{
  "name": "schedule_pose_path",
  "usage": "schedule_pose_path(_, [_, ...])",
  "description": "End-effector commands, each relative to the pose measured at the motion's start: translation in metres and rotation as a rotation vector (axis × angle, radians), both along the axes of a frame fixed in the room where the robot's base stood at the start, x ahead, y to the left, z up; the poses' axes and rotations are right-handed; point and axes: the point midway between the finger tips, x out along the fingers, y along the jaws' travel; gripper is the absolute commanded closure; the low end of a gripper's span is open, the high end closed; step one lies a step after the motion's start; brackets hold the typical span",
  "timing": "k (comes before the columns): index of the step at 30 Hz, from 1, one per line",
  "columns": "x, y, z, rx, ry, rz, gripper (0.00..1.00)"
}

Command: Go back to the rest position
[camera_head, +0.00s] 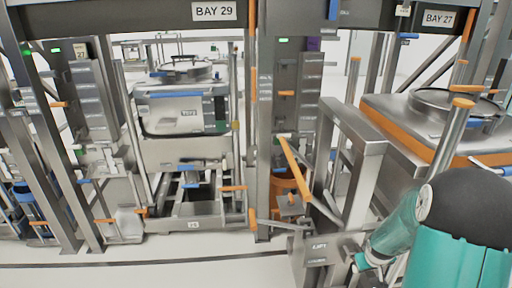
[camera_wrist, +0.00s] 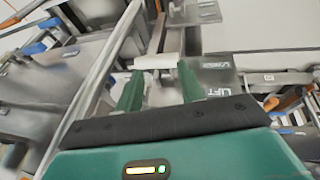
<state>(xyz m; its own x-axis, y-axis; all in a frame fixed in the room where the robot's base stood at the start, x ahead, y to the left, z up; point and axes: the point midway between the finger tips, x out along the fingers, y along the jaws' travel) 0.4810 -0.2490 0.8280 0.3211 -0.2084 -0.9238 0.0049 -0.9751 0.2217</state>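My gripper (camera_wrist: 158,78) shows in the wrist view with its two green fingers set apart. A short pale bar (camera_wrist: 158,62) lies across the view at the fingertips; whether it touches them I cannot tell. Just beyond and to the right is a grey metal plate marked LIFT (camera_wrist: 222,90). In the head view my teal arm enters at the lower right and reaches down beside the lift stand (camera_head: 320,248), which bears the same word. My fingers are not clear in that view.
An orange lever (camera_head: 295,165) slants beside the steel post of the lift stand. A steel bin (camera_head: 182,108) stands in the rack under the BAY 29 sign (camera_head: 213,11). A steel unit with an orange band (camera_head: 405,135) stands close on the right. Pale floor (camera_head: 150,272) is clear in front.

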Motion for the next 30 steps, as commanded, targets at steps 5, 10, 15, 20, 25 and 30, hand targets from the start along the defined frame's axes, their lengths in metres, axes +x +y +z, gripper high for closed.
schedule_pose_path(5, [-0.003, 0.039, 0.074, -0.014, -0.030, -0.012, 0.62])
schedule_pose_path(10, [-0.018, 0.079, 0.133, -0.006, -0.057, -0.026, 0.62])
schedule_pose_path(15, [-0.044, 0.120, 0.183, 0.018, -0.085, -0.032, 0.62])
schedule_pose_path(20, [-0.076, 0.158, 0.221, 0.054, -0.114, -0.033, 0.62])
schedule_pose_path(25, [-0.116, 0.196, 0.252, 0.107, -0.139, -0.024, 0.62])
schedule_pose_path(30, [-0.159, 0.228, 0.273, 0.170, -0.160, -0.005, 0.62])
